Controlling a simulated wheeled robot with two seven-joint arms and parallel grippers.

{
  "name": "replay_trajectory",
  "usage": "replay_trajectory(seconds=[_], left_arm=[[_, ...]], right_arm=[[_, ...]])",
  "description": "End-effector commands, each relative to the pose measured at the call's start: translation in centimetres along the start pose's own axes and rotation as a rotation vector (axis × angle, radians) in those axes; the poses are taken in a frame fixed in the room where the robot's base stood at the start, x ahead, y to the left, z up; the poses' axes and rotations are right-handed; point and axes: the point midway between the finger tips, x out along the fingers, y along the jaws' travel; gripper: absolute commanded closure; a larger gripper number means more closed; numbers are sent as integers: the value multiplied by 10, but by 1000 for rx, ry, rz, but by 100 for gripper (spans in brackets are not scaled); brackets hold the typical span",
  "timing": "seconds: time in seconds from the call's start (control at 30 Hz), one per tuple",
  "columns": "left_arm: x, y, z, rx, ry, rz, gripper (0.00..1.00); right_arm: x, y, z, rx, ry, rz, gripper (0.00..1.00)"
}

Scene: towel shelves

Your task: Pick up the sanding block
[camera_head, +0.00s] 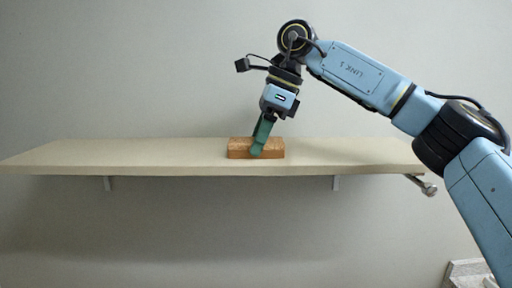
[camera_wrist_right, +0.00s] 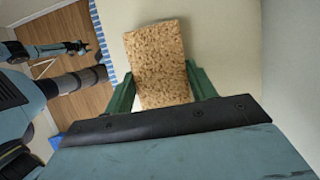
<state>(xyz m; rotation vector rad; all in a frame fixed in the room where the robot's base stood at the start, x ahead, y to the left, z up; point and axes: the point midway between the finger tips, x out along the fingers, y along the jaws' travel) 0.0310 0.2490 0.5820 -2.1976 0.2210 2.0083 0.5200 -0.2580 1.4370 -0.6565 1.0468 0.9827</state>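The sanding block (camera_head: 236,149) is a brown, speckled, cork-like block lying on the shelf (camera_head: 130,156) near its middle. It also shows in the right wrist view (camera_wrist_right: 158,60), lying lengthwise between the two green fingers. My right gripper (camera_head: 259,146) reaches down to it from above, slightly tilted, with one finger in front of the block's front face. In the right wrist view the fingers of the right gripper (camera_wrist_right: 161,80) lie close along both long sides. Whether they press on it cannot be told. My left gripper is not seen in the head view.
The rest of the pale shelf is bare on both sides of the block. Brackets (camera_head: 336,183) hold it to the grey wall (camera_head: 150,60). A wooden floor (camera_wrist_right: 72,45) shows beyond the shelf's edge in the right wrist view.

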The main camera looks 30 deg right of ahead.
Motion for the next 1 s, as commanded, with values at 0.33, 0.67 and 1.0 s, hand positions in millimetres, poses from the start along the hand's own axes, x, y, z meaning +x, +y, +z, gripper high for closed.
replay_trajectory(seconds=[0.33,0.67,1.0], left_arm=[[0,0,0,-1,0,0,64],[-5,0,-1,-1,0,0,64],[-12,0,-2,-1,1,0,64]], right_arm=[[-2,0,1,-1,-1,-1,66],[-56,0,24,-1,-4,-2,66],[-92,0,39,-1,-1,-1,66]])
